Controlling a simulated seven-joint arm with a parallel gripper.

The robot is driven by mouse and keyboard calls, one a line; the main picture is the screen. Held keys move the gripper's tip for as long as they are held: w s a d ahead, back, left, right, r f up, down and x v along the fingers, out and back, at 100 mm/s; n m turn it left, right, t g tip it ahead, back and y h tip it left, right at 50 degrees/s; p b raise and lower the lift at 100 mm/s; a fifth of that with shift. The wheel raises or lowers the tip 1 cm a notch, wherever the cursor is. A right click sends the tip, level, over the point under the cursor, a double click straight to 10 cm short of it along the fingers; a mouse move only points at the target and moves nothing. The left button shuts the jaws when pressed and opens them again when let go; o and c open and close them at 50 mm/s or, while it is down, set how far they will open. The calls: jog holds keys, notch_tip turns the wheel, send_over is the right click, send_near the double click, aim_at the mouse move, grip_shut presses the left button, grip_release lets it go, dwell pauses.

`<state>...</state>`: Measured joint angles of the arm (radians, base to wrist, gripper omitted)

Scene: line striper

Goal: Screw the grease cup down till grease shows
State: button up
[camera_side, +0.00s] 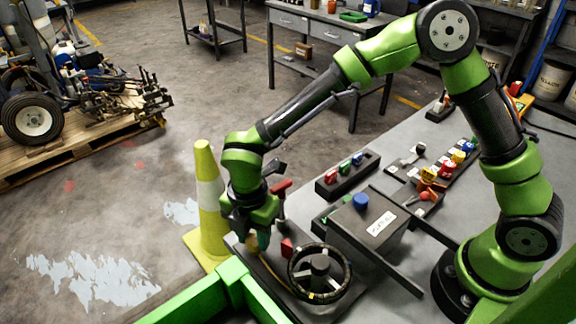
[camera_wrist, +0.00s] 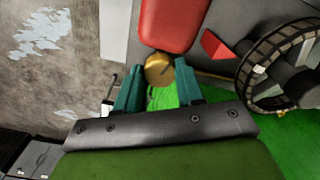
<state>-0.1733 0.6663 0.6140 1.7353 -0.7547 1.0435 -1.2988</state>
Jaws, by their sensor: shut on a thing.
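The grease cup (camera_wrist: 158,70) looks like a round brass cap in the wrist view, below a red rounded part. My gripper (camera_wrist: 160,84) has its two teal fingertips on either side of the brass cap, shut on it. In the side view my gripper (camera_side: 258,238) points down at the left end of the bench, beside the black wheel, and mostly hides the cup. I cannot make out any grease around the cap.
A black handwheel (camera_side: 320,272) stands close to the right of my gripper, with a red pointed piece (camera_wrist: 216,46) between them. A yellow cone (camera_side: 208,200) stands to the left. A grey box (camera_side: 368,222) with a blue knob is behind the wheel.

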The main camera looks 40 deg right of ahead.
aim_at(254, 239)
jog(key=shift+m, duration=2.9)
jog(key=o, duration=1)
jog(key=shift+o, duration=0.2)
notch_tip(254, 239, up, 17)
jog(key=shift+m, duration=0.3)
